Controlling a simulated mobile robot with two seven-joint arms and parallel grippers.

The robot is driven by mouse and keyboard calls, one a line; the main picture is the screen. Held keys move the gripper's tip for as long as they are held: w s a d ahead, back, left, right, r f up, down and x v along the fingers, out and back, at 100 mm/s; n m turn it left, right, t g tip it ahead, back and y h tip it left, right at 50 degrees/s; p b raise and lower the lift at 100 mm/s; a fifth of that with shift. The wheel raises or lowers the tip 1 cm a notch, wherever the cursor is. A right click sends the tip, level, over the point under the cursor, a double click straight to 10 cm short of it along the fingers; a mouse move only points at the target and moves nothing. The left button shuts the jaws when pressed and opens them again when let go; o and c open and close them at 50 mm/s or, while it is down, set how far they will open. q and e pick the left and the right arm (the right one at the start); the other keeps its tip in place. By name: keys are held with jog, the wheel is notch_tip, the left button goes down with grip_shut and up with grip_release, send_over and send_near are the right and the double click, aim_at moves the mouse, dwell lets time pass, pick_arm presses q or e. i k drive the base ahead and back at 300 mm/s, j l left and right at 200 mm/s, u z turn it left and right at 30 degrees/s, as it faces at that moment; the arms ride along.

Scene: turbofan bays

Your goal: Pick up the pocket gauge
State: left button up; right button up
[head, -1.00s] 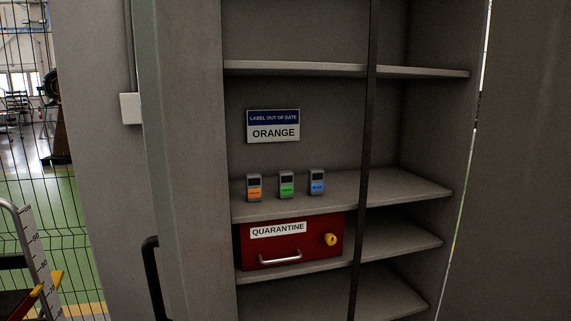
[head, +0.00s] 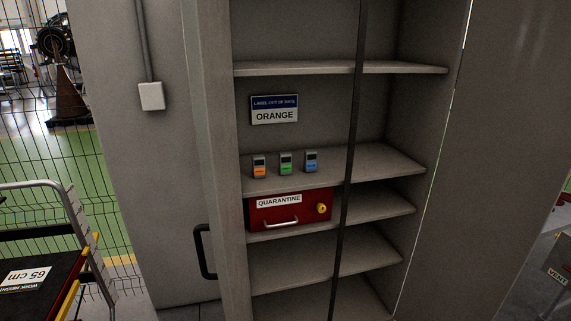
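Three small grey pocket gauges stand in a row on a middle shelf of an open grey cabinet. The left one has an orange label (head: 260,167), the middle one a green label (head: 285,164), the right one a blue label (head: 311,161). A sign (head: 274,110) on the cabinet's back wall above them reads "LABEL OUT OF DATE" and "ORANGE". Neither of my grippers is in view.
A red drawer box (head: 290,212) marked "QUARANTINE", with a handle and yellow lock, sits below the gauges' shelf (head: 380,160). A dark vertical post (head: 349,150) crosses the cabinet front. A black handle (head: 201,251) is at left. A work platform (head: 40,275) stands at lower left.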

aim_at(284, 159)
jog(key=i+l, duration=0.2)
jog(key=l, duration=0.2)
jog(key=i+l, duration=0.2)
jog(key=l, duration=0.2)
jog(key=i+l, duration=0.2)
jog(key=l, duration=0.2)
jog(key=i+l, duration=0.25)
jog(key=l, duration=0.15)
